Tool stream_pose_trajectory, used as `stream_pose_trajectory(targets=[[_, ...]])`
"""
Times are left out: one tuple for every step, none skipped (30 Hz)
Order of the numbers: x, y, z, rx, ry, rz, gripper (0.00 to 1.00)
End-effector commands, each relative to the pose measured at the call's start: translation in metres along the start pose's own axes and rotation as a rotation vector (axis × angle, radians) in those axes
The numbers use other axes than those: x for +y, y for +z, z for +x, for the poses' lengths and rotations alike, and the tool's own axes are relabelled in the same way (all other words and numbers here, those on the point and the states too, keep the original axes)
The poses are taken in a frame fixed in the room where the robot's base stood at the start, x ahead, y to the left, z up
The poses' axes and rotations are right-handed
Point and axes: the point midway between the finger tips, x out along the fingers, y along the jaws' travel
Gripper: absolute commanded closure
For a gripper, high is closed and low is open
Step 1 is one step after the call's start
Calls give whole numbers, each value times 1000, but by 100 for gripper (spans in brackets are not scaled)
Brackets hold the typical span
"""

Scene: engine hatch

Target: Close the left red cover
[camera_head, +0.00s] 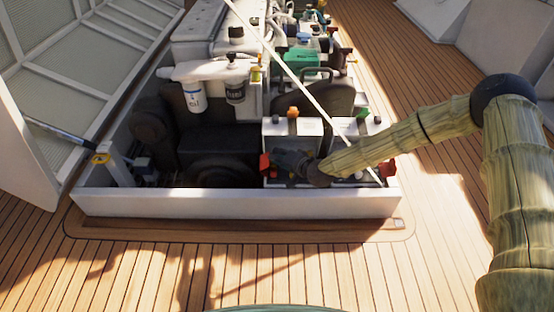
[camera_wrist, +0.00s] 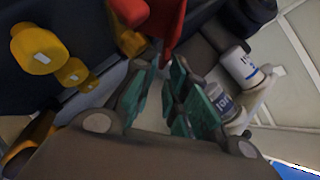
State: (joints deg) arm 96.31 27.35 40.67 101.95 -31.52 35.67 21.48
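The left red cover (camera_head: 265,165) is on the left side of a white box at the front of the engine bay. In the wrist view a red flap (camera_wrist: 170,32) hangs just beyond my fingertips, its lower tip near the gap between them. My gripper (camera_head: 282,160) is in front of the white box, just right of the left red cover. In the wrist view my gripper (camera_wrist: 164,68) has green-padded fingers a little apart, with a narrow gap. I cannot tell whether a finger touches the red flap.
An orange knob (camera_head: 293,112) tops the white box (camera_head: 307,130). Another red cover (camera_head: 388,168) is at the right. White filters (camera_head: 194,97) stand at the left. A white rod (camera_head: 300,85) crosses the bay. The bay's front wall (camera_head: 235,205) is low; deck before it is clear.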

Motion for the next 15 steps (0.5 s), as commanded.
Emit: stream_pose_trajectory(targets=[[1,0,4,1,0,0,85],[1,0,6,1,0,0,85],[0,0,7,1,0,0,85],[0,0,8,1,0,0,85],[0,-1,8,1,0,0,85],[0,-1,9,1,0,0,85],[0,-1,9,1,0,0,85],[0,-1,9,1,0,0,85],[0,-1,9,1,0,0,85],[0,-1,9,1,0,0,85],[0,-1,9,1,0,0,85],[0,-1,9,1,0,0,85],[0,-1,9,1,0,0,85],[0,-1,9,1,0,0,88],[0,-1,9,1,0,0,96]])
